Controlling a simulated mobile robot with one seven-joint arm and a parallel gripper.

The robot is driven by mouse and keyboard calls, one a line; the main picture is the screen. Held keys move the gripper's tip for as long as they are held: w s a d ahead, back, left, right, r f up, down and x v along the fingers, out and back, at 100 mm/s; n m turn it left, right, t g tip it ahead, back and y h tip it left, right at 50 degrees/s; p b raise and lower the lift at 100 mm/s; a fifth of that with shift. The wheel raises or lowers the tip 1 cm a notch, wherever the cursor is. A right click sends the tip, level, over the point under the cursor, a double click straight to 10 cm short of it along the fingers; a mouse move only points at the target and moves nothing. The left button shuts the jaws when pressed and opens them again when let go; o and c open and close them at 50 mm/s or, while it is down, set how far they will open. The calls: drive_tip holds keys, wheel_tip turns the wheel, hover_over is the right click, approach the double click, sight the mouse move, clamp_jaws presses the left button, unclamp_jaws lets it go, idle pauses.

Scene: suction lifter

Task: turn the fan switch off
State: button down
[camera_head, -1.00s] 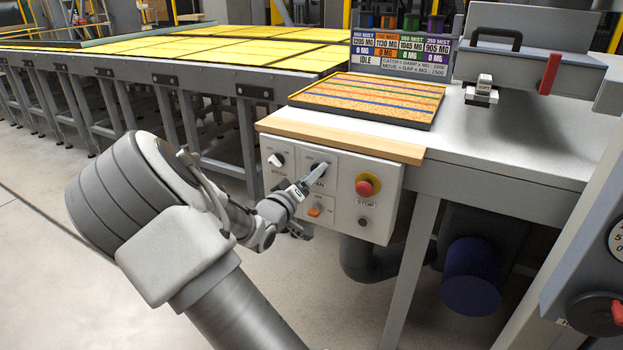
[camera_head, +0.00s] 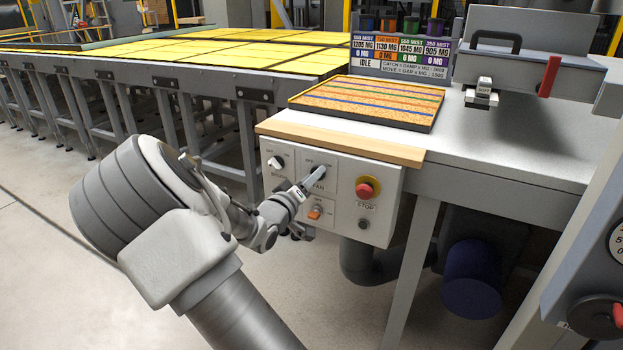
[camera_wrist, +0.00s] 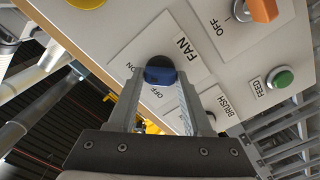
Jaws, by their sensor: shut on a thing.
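The fan switch is a dark knob with a blue face (camera_wrist: 160,76) on a plate marked FAN, ON and OFF in the wrist view. My gripper (camera_wrist: 161,84) has one finger on each side of the knob and is shut on it. In the head view my gripper (camera_head: 319,174) reaches the FAN plate (camera_head: 327,163) on the front of the white control panel (camera_head: 340,222). The fingers hide most of the knob there, and I cannot tell which mark it points to.
A white-plated switch (camera_head: 277,162) is left of my gripper and an orange switch (camera_head: 314,213) just below it. A red STOP button (camera_head: 367,188) on a yellow collar is to the right. A wooden ledge (camera_head: 340,142) overhangs the panel top.

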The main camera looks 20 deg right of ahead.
drive_tip(key=n+p, duration=0.5)
drive_tip(key=n, duration=1.2)
drive_tip(key=shift+f+n, duration=0.15)
drive_tip(key=shift+n, duration=0.25)
idle(0.3)
drive_tip(key=shift+c, duration=1.8)
unclamp_jaws()
drive_tip(key=shift+s+a, duration=0.1)
